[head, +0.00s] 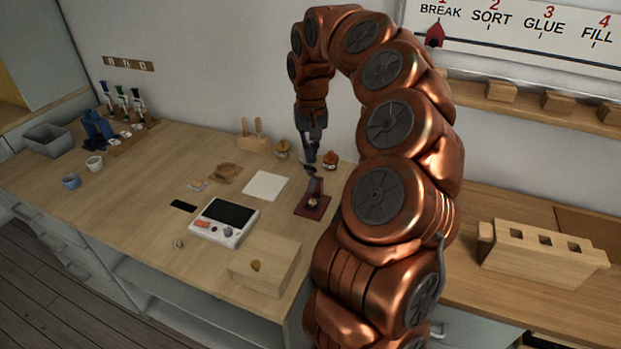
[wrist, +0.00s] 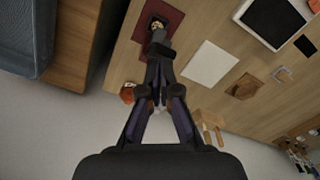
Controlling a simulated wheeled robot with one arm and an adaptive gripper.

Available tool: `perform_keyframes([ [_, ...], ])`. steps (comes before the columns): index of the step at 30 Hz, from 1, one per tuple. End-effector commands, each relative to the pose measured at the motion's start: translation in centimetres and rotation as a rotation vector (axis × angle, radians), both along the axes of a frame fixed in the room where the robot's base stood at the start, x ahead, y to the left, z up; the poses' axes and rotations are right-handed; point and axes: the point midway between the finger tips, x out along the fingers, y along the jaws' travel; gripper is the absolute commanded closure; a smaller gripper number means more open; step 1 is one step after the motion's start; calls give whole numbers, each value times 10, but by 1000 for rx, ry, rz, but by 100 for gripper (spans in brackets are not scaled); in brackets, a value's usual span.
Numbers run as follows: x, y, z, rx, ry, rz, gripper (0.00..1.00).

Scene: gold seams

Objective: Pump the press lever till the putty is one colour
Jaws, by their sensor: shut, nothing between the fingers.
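The press has a dark red base plate (head: 302,209), which also shows at the top of the wrist view (wrist: 185,27). A small pale gold lump, perhaps the putty (head: 313,203), sits on it and shows in the wrist view (wrist: 157,24); it is too small to judge its colours. The dark press lever (head: 315,186) stands above the plate. My gripper (head: 309,169) is shut and empty, pointing down over the lever. In the wrist view its fingertips (wrist: 160,72) overlap the lever; I cannot tell whether they touch. The fingers partly hide the lever.
A white sheet (head: 265,186) and a white device with a dark screen (head: 224,221) lie left of the press. A small orange-brown jar (head: 330,159) stands close behind my gripper. A wooden box (head: 265,263) stands at the front edge. A slotted wooden block (head: 540,252) is right.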

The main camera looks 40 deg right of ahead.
Motion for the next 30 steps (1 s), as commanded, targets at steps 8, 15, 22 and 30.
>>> perform_keyframes([
  [8,0,0,-1,0,0,0,100],
  [15,0,0,-6,0,0,0,100],
  [22,0,0,-9,0,-1,0,100],
  [30,-2,3,-14,0,0,0,100],
])
